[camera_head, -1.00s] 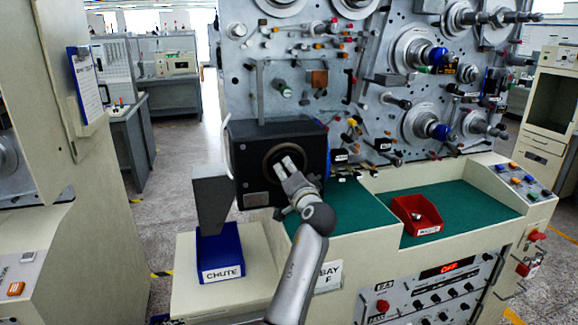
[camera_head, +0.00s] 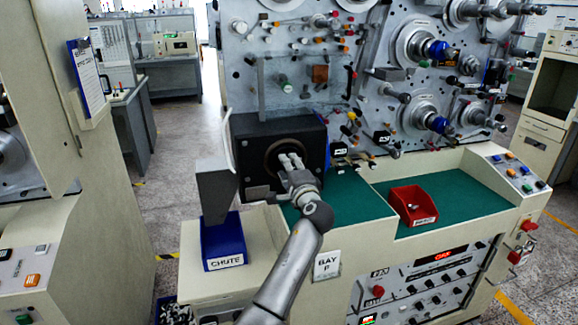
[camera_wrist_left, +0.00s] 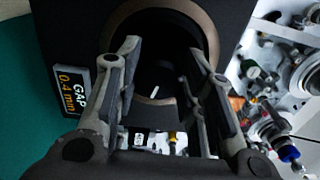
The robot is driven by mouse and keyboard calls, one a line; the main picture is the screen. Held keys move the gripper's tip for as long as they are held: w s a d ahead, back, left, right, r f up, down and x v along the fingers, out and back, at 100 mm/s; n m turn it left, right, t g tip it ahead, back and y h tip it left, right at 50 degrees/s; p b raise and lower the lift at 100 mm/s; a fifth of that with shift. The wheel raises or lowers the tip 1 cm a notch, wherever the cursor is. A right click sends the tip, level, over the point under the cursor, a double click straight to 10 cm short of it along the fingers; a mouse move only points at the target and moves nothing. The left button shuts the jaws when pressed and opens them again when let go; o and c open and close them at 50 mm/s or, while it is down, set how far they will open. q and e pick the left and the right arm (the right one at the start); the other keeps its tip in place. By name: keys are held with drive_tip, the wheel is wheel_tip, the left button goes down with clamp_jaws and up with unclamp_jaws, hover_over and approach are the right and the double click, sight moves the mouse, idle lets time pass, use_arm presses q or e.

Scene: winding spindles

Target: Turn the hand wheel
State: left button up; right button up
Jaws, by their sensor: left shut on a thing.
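The hand wheel seems to be the dark round part (camera_wrist_left: 160,76) with a short white mark, inside a brown ring (camera_wrist_left: 140,22) on a black box. The black box (camera_head: 252,137) stands on the machine's bench in the head view. My left gripper (camera_head: 288,160) reaches into the ring from the front and is shut on the dark round part. In the left wrist view my left gripper's fingers (camera_wrist_left: 163,55) stand apart, one on each side of it. In the head view the fingers hide most of the wheel. My right gripper is not in view.
A grey hopper (camera_head: 215,185) is left of the box, above a blue chute bin (camera_head: 222,240). A red bin (camera_head: 411,205) sits on the green bench mat (camera_head: 460,195). Knobs and spools crowd the upright panel (camera_head: 290,65). A gap label (camera_wrist_left: 72,92) is beside the ring.

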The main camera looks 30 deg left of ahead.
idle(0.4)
use_arm(q)
drive_tip(key=o, duration=1)
drive_tip(key=shift+o, duration=0.2)
drive_tip(key=v, duration=1.2)
